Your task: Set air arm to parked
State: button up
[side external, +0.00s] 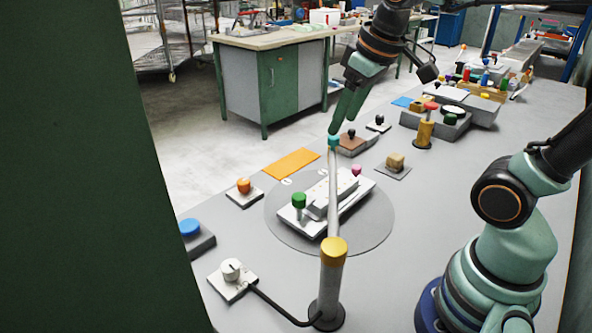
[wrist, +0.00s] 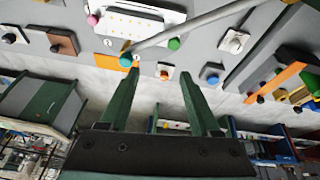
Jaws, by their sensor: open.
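The air arm is a pale rod (side external: 334,195) pivoting on a grey post with a yellow cap (side external: 333,251). It reaches across the grey disc (side external: 378,222) and the white press with a green knob, ending in a teal knob (side external: 334,141). My gripper (side external: 341,122) points down just above or beside that teal knob. In the wrist view the fingers (wrist: 161,72) are open with nothing held. The teal knob (wrist: 126,60) shows at the left fingertip, not between the fingers; contact cannot be told. Small white round marks (side external: 286,181) sit by the disc edge.
An orange plate (side external: 291,163) lies left of the disc. An orange button (side external: 244,186), a blue button (side external: 190,227) and a white dial (side external: 231,270) stand along the left edge.

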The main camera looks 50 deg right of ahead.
jog(key=w+d+r+n+g, duration=0.3)
jog(key=w+d+r+g, duration=0.1)
jog(key=w+d, duration=0.3)
jog(key=f, duration=1.2)
jog(key=shift+a, duration=0.2)
grip_shut()
dwell(1.0)
